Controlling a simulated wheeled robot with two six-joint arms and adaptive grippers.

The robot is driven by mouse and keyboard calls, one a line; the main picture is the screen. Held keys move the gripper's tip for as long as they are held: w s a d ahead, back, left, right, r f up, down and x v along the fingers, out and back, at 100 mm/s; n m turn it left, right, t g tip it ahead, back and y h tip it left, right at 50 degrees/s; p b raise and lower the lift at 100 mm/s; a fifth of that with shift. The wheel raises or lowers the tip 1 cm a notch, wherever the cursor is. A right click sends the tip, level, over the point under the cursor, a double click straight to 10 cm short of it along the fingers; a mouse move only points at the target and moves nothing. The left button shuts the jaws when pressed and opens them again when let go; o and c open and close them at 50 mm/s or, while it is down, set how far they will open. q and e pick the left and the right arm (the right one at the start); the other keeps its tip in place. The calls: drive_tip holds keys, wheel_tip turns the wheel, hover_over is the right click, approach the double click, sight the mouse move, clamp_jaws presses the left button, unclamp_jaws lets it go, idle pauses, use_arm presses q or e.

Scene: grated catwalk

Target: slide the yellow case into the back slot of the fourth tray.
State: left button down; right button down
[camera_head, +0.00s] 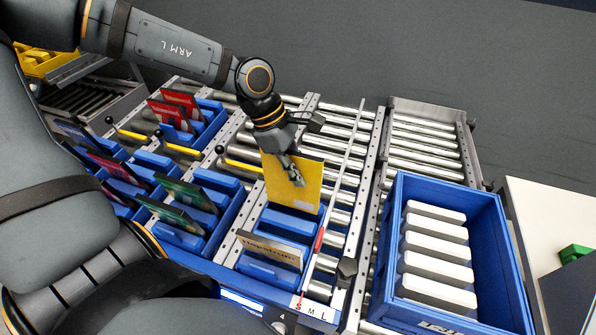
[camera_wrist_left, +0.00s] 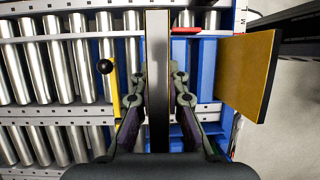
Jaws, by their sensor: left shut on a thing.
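The yellow case (camera_head: 283,182) stands roughly upright over the back part of the fourth tray (camera_head: 290,222), a blue tray at the front of the lane marked 4. My left gripper (camera_head: 293,176) is shut on the case. The left wrist view shows the case edge-on (camera_wrist_left: 158,70) between the two fingers, with blue tray parts (camera_wrist_left: 208,62) beside it. I cannot tell whether its lower edge is inside the back slot. A tan case (camera_head: 270,250) with lettering stands in the front part of the same tray. My right gripper is not in view.
Blue trays with green cases (camera_head: 185,195) and red cases (camera_head: 172,107) fill lanes to the left. A red-tipped rod (camera_head: 319,240) runs close along the tray's right side. A large blue crate (camera_head: 380,250) with several white-topped blocks stands farther right. Bare rollers (camera_head: 340,145) lie behind.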

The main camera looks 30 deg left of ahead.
use_arm(q)
drive_tip(key=shift+b, duration=0.3)
idle(0.5)
drive_tip(key=shift+f, duration=0.1)
idle(0.5)
drive_tip(key=shift+f+b, duration=4.15)
drive_tip(key=shift+b, duration=0.1)
drive_tip(key=c, duration=1.3)
unclamp_jaws()
drive_tip(key=o, duration=0.4)
drive_tip(key=shift+r, duration=0.2)
